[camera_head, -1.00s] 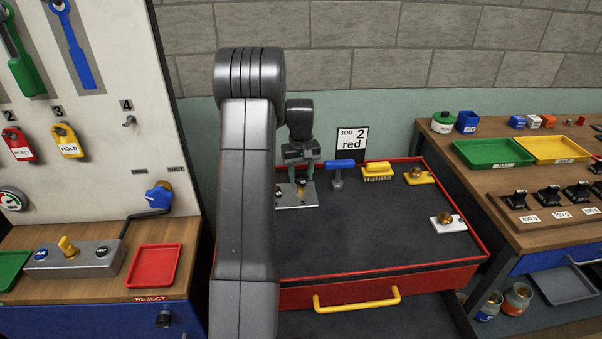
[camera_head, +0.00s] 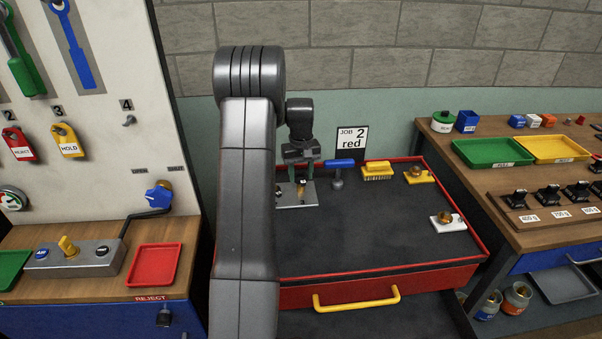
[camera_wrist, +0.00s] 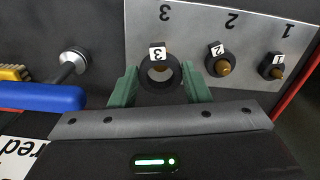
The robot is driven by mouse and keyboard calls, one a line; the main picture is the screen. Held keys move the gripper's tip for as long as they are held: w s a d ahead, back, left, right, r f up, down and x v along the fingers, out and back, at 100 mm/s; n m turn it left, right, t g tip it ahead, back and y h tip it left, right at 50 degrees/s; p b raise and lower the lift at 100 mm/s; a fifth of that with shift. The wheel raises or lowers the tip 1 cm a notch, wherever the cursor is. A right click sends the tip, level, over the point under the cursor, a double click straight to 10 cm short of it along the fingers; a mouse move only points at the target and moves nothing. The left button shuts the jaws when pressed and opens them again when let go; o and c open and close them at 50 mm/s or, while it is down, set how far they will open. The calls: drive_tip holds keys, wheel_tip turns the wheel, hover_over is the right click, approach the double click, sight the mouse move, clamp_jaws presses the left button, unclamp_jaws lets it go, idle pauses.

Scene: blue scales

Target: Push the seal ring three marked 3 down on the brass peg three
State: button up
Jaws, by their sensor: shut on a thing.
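The black seal ring three (camera_wrist: 159,77) has a white tag marked 3 and sits between my green fingertips in the wrist view. My gripper (camera_wrist: 160,86) is shut on it; in the head view my gripper (camera_head: 300,187) is low over the grey plate (camera_head: 312,198). A bit of brass peg three (camera_wrist: 161,69) shows inside the ring, below the tag. The ring looks around or right above the peg tip; how far down it is cannot be told. Rings marked 2 (camera_wrist: 214,60) and 1 (camera_wrist: 271,69) are on their brass-tipped pegs.
A yellow holder (camera_head: 420,179) and a white holder (camera_head: 446,226) lie further right. The middle of the red-rimmed drawer top (camera_head: 370,225) is clear.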

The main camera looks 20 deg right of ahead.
drive_tip(key=shift+f+b, duration=1.3)
drive_tip(key=shift+f, duration=0.9)
idle(0.5)
drive_tip(key=o, duration=1)
drive_tip(key=shift+o, duration=0.2)
drive_tip(key=shift+r, duration=0.1)
wheel_tip(320, 180, up, 14)
drive_tip(key=shift+b, duration=0.45)
drive_tip(key=shift+f, duration=0.3)
wheel_tip(320, 180, down, 14)
drive_tip(key=shift+r+p, duration=0.15)
drive_tip(key=shift+p, duration=0.35)
drive_tip(key=shift+r, duration=0.3)
